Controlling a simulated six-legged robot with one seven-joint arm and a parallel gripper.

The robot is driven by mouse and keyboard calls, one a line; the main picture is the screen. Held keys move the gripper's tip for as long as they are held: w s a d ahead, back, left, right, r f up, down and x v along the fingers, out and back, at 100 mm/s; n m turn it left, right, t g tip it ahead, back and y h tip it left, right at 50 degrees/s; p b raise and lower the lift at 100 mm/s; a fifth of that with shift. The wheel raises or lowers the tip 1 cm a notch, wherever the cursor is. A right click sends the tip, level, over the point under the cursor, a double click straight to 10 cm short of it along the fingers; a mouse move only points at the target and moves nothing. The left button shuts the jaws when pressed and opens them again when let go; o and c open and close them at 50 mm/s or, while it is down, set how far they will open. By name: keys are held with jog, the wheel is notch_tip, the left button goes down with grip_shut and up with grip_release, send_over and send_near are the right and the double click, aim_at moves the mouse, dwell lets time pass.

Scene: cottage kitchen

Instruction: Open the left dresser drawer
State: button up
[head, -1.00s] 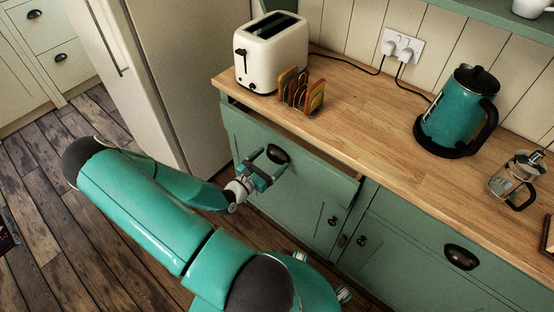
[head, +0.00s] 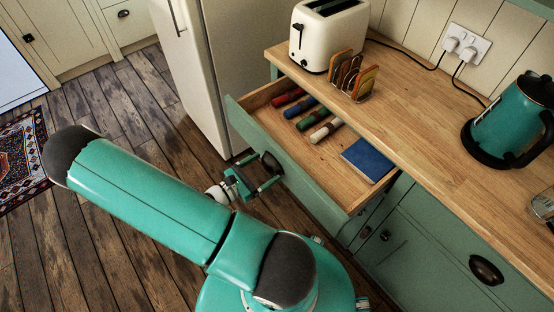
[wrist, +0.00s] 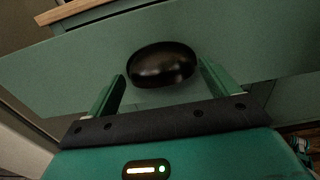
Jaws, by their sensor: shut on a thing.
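The left dresser drawer (head: 284,168) is pulled well out from under the worktop, and its inside shows. Its dark cup handle (head: 271,163) is on the green front. My gripper (head: 262,178) is at this handle, shut on it, with one finger on each side. In the wrist view the handle (wrist: 162,64) sits between the two green fingers (wrist: 160,82), against the drawer front (wrist: 60,75). The exact finger contact is hard to see.
In the drawer lie several rolled items (head: 307,113) and a blue book (head: 368,160). A toaster (head: 328,36), a toast rack (head: 352,76) and a teal kettle (head: 511,120) stand on the worktop (head: 420,110). A fridge (head: 205,70) stands behind the drawer. Wooden floor (head: 110,100) lies open at left.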

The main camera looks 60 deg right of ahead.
jog(key=shift+v, duration=1.5)
jog(key=o, duration=1.2)
jog(key=v, duration=1.3)
jog(key=shift+w+a, duration=0.25)
jog(key=shift+a, duration=0.1)
